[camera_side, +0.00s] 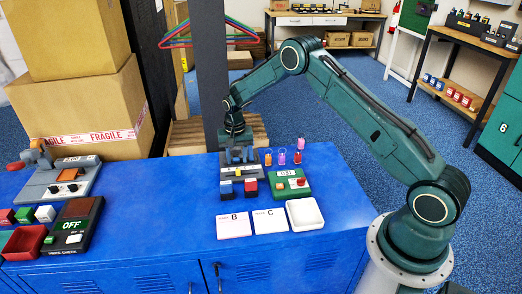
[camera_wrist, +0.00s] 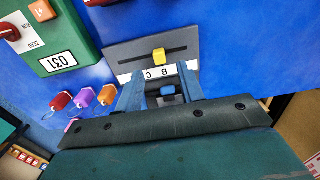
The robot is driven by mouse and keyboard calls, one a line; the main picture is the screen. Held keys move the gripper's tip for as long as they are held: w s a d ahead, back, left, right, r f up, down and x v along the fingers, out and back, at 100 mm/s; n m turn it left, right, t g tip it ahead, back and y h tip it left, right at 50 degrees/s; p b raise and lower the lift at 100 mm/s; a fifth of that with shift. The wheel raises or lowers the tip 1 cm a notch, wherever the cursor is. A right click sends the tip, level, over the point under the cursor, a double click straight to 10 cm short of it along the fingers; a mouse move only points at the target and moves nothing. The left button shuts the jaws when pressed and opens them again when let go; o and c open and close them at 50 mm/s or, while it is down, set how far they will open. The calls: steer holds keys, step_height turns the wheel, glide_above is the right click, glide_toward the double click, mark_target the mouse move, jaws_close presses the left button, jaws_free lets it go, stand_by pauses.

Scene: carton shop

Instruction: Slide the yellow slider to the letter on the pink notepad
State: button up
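A slider panel (camera_wrist: 120,56) with a dark slot shows in the wrist view; it also shows below my gripper in the side view (camera_side: 226,172). The yellow slider (camera_wrist: 158,54) stands near the middle of the slot. A white strip beside it shows the letters B and C; my fingers may hide part of it. My gripper (camera_wrist: 165,88) is over the panel, fingers apart, with a blue knob (camera_wrist: 168,93) showing between them. The yellow slider is beyond the fingertips, not between them. A pad with a pinkish edge (camera_side: 233,226) reads B. A whiter pad (camera_side: 270,221) reads C.
A green box (camera_side: 290,184) marked 031 is right of the panel. Small coloured tags (camera_side: 282,157) lie behind the green box. A white tray (camera_side: 304,214) is right of the pads. The blue top is clear left of the panel.

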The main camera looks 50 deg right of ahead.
step_height(320, 180, up, 9)
stand_by(0.4)
step_height(320, 180, up, 12)
steer(key=n+t, duration=0.1)
steer(key=n, duration=0.1)
glide_above(238, 170)
steer(key=s+a, duration=0.3)
steer(key=s, duration=0.2)
steer(key=s+a+r+n+t, duration=0.2)
steer(key=s+a+r, duration=0.2)
steer(key=s+r, duration=0.6)
steer(key=s+a+n+t, duration=0.1)
steer(key=s+a+n, duration=0.1)
steer(key=s, duration=0.9)
steer(key=s+a+r+n+t, duration=0.1)
steer(key=s+a+n, duration=0.1)
steer(key=s, duration=1)
steer(key=shift+s+r+n+t, duration=0.15)
steer(key=shift+s+n+t, duration=0.15)
steer(key=shift+n, duration=0.2)
